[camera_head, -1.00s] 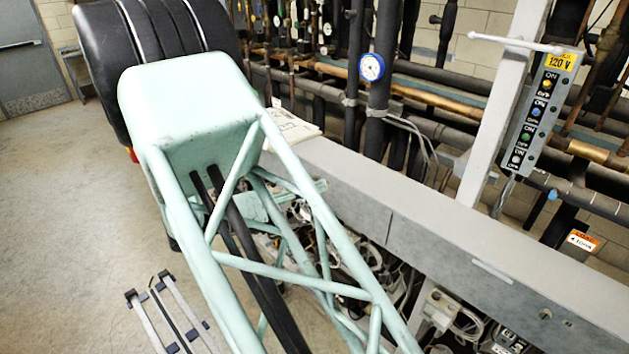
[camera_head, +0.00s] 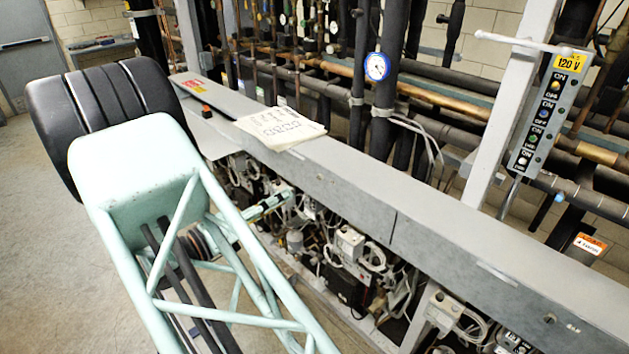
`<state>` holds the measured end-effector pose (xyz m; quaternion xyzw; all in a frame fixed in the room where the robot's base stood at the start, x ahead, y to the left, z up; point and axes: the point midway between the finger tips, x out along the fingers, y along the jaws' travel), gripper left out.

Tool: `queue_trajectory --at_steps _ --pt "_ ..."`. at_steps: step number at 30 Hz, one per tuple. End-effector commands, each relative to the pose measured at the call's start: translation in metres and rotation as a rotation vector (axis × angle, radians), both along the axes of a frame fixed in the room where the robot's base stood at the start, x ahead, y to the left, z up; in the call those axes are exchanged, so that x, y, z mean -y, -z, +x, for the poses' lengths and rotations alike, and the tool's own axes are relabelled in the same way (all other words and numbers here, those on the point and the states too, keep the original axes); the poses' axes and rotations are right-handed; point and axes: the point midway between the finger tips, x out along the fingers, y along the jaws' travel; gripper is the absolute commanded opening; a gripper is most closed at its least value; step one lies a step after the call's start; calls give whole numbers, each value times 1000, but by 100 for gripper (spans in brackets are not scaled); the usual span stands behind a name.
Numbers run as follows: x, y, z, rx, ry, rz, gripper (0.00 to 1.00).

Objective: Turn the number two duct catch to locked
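I cannot pick out the number two duct catch for certain in the head view. My pale green truss arm with its black ribbed joint fills the left side of the view. My gripper cannot be made out, so its opening and anything in it are hidden. A narrow pale green and dark piece shows beyond the truss, close to the rack's open front; I cannot tell what it is. The long grey rack beam (camera_head: 345,190) runs from upper left to lower right. Below it is the open bay of wiring and small devices (camera_head: 350,245).
A paper sheet (camera_head: 280,128) lies on the beam. A switch panel marked 120 V (camera_head: 540,115) hangs at the right beside a white post (camera_head: 510,95). A blue-rimmed gauge (camera_head: 377,66) sits among dark pipes. Open floor (camera_head: 30,200) lies at the left.

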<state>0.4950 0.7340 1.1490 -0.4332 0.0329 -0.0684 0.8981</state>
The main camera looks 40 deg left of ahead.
Motion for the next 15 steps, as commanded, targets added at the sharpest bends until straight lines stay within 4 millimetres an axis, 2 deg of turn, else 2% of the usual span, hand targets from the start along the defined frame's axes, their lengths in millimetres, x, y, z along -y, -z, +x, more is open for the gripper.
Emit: queue_trajectory --at_steps 8,15 --pt "3 -1 15 0 1 0 26" --pt "7 -1 41 1 2 0 26"
